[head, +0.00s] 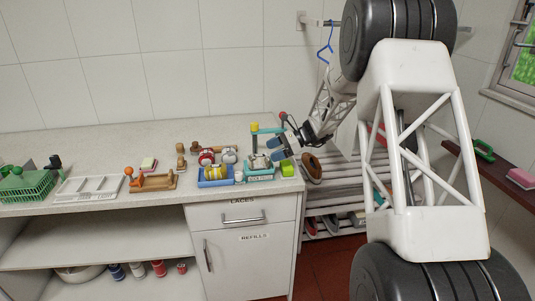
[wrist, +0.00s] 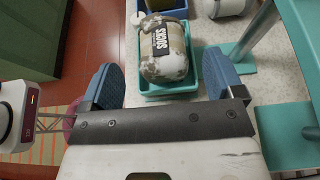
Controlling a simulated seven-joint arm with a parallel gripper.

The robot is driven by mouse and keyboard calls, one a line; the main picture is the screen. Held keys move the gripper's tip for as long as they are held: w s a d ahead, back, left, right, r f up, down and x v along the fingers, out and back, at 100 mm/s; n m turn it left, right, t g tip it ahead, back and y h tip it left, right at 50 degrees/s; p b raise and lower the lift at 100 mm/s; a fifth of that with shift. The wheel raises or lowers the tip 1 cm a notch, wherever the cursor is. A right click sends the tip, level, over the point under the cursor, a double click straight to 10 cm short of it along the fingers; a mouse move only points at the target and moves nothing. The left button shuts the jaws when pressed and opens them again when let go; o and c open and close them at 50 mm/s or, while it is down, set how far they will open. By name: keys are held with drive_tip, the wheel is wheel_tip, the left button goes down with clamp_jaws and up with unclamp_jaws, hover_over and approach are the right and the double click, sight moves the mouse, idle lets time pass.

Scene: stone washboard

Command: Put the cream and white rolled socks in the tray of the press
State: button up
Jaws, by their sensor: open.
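The rolled socks (wrist: 165,52), mottled cream and white with a dark SOCKS label, lie in or just over the small teal tray (wrist: 168,92) in the wrist view. In the head view the rolled socks (head: 260,161) show small at the teal press (head: 254,143), above its labelled tray (head: 262,178). My gripper (wrist: 163,62) is open, its blue fingers on either side of the roll with gaps showing. In the head view my gripper (head: 277,148) is beside the press. Whether the roll fully touches the tray floor cannot be told.
A blue tray (head: 214,182) with yellow contents stands left of the press. Red-and-white (head: 206,157) and greyish (head: 229,156) rolls lie behind it. A wooden holder (head: 153,183), white rack (head: 90,190) and green basket (head: 27,186) stand farther left. A shoe rack (head: 335,185) is right.

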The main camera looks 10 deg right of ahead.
drive_tip(key=shift+v, duration=1.95)
drive_tip(key=s+a+r+n+h, duration=0.2)
drive_tip(key=s+r+n, duration=0.15)
drive_tip(key=s, duration=0.55)
drive_tip(key=s+a+r+n+h, duration=0.25)
drive_tip(key=s+r, duration=0.25)
drive_tip(key=s, duration=0.5)
drive_tip(key=s+a+r+n+h, duration=0.1)
drive_tip(key=s+r+n+h, duration=0.25)
drive_tip(key=s, duration=0.55)
drive_tip(key=s+d+n+t+h, duration=0.2)
drive_tip(key=s+n+h, duration=0.3)
drive_tip(key=s, duration=2.2)
drive_tip(key=n, duration=0.3)
drive_tip(key=shift+d+f+t+h, duration=0.3)
drive_tip(key=shift+d+f, duration=0.05)
drive_tip(key=shift+d, duration=0.05)
